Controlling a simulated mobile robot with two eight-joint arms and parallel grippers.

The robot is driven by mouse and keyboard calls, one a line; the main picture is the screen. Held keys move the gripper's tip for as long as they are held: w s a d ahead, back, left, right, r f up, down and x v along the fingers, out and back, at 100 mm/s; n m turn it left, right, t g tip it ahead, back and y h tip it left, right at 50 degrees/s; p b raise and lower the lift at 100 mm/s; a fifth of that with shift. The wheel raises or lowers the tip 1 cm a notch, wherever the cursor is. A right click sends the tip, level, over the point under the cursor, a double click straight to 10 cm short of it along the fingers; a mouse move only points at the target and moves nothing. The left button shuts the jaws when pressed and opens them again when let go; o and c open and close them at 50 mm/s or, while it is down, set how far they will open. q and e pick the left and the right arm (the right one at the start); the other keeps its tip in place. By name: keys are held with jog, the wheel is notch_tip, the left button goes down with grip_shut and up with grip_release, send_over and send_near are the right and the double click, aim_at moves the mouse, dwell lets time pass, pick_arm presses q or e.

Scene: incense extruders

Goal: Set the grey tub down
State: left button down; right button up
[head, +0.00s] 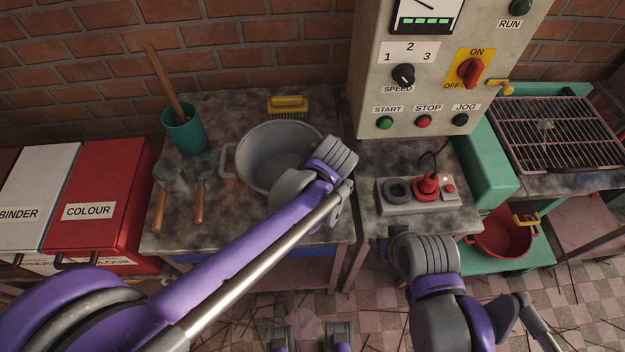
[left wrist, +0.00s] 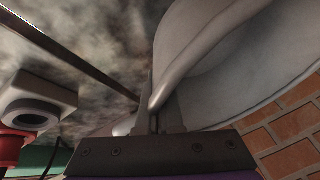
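The grey tub (head: 262,158) is over the stained worktop (head: 240,225) at the left, open side up. Its left handle shows, and my left arm covers its right side. I cannot tell whether its base touches the worktop. In the left wrist view, the tub's pale wall and handle (left wrist: 195,65) fill the upper right. My left gripper (left wrist: 158,118) is closed around the handle there; in the head view its fingers are hidden behind the wrist.
A teal cup (head: 186,135) with a wooden stick, two wooden-handled tools (head: 199,200) and a yellow brush (head: 288,106) lie around the tub. A control cabinet (head: 440,70) and a small socket box (head: 415,195) stand right. The worktop's front strip is clear.

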pick_arm(q)
jog(key=shift+w+f, duration=0.1)
jog(key=shift+f, duration=1.75)
jog(key=shift+f+b, duration=0.2)
jog(key=shift+b, duration=0.1)
jog(key=c, duration=1.1)
grip_release()
jog(key=shift+r, duration=0.15)
